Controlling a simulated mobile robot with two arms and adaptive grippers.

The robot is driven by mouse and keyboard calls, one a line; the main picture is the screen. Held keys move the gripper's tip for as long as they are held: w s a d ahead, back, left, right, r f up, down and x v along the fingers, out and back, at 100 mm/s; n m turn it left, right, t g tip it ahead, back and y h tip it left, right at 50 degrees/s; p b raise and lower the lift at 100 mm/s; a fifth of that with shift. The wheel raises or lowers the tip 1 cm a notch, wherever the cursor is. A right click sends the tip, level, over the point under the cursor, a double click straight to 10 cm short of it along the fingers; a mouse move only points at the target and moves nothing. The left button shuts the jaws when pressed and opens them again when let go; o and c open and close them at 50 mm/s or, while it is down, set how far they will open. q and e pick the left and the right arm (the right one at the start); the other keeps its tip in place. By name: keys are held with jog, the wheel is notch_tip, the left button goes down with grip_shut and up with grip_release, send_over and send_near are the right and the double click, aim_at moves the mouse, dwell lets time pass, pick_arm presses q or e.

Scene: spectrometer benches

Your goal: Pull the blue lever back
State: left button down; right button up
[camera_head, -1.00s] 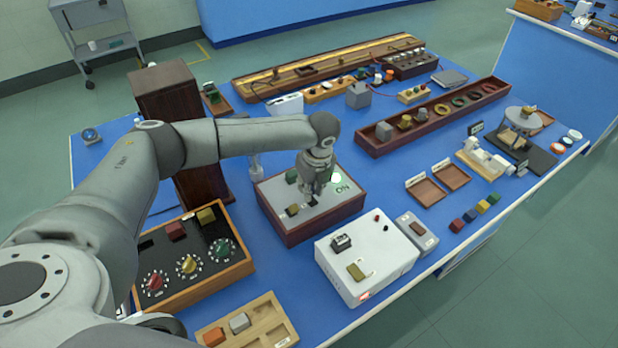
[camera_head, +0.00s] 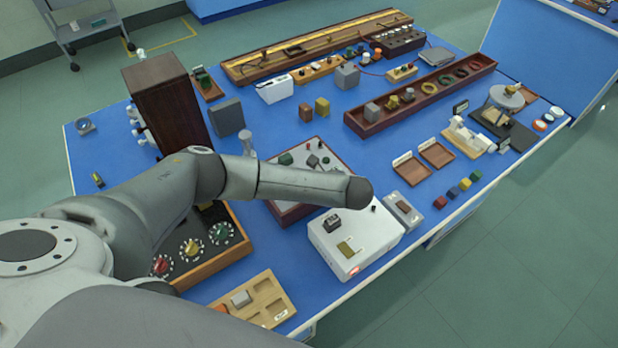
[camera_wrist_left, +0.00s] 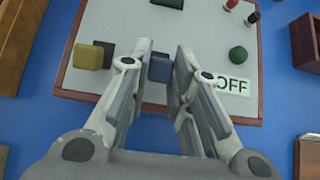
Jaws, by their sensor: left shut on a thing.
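The blue lever (camera_wrist_left: 159,68) is a small blue block on a grey-topped, wood-sided panel (camera_wrist_left: 118,22) in the left wrist view. My left gripper (camera_wrist_left: 161,58) is shut on it, one finger at each side. A yellow lever (camera_wrist_left: 88,56) stands just left of the fingers. A green bulb (camera_wrist_left: 238,55) looks unlit above a label (camera_wrist_left: 232,86) that reads OFF. In the head view the panel (camera_head: 285,211) is partly behind my left forearm, which hides my left gripper and the blue lever. My right gripper is not in view.
A white box (camera_head: 350,243) with a small black device stands beside the panel at the right. A dial box (camera_head: 235,248) and a wooden tray (camera_head: 262,308) are at the near left. A tall dark cabinet (camera_head: 165,100) stands behind.

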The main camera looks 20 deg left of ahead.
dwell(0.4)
pick_arm(q)
jog(key=c, duration=1.3)
grip_release()
jog(key=v, duration=1.2)
jog(key=shift+d+f, duration=0.1)
jog(key=shift+d, duration=0.05)
